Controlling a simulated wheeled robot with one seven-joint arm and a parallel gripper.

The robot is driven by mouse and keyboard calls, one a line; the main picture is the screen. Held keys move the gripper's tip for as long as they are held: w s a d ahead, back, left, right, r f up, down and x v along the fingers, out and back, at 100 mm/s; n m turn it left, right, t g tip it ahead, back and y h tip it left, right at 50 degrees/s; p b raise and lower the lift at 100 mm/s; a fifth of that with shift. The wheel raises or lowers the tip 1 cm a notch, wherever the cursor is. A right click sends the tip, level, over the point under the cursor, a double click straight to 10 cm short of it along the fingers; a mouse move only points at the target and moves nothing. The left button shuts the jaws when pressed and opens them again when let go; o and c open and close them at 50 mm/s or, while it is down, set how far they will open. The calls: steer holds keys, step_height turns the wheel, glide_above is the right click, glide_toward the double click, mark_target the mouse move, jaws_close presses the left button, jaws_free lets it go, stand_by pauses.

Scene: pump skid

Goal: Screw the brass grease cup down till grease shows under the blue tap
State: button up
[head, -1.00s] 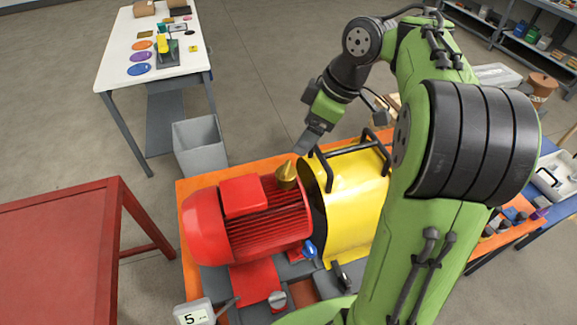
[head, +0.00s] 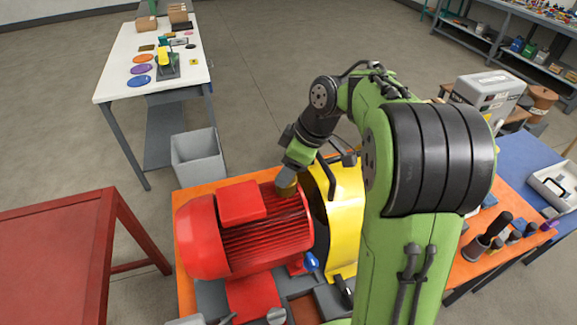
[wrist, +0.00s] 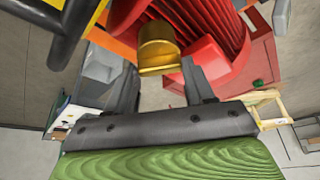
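The brass grease cup (head: 288,188) stands on top of the red finned motor (head: 265,232), at its end near the yellow guard. It also shows in the wrist view (wrist: 158,48). My gripper (head: 289,176) is right at the cup from above and covers its pointed top in the head view. In the wrist view my gripper (wrist: 160,72) is open, one finger on each side of the cup's near end, with a gap visible at the left finger. The blue tap (head: 311,262) sits low at the motor's front right. I cannot make out grease under it.
The yellow guard (head: 345,205) with black handles stands close to the right of the cup. A grey bin (head: 197,157) is behind the motor. A red table (head: 60,250) stands at the left, a white table (head: 150,75) at the back. Tools lie on the right.

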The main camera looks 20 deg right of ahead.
steer(key=c, duration=0.5)
steer(key=shift+o, duration=0.2)
steer(key=shift+m, duration=0.3)
steer(key=m+t+h+b, duration=0.1)
steer(key=m+b, duration=0.1)
steer(key=m, duration=0.1)
steer(key=shift+s+a, duration=0.1)
steer(key=shift+a, duration=0.05)
steer(key=m+b, duration=0.1)
steer(key=m, duration=0.1)
steer(key=m+h+b, duration=0.1)
steer(key=m, duration=0.2)
steer(key=shift+t+h, duration=0.3)
steer(key=shift+t, duration=0.1)
steer(key=o, duration=1)
steer(key=shift+o, duration=0.2)
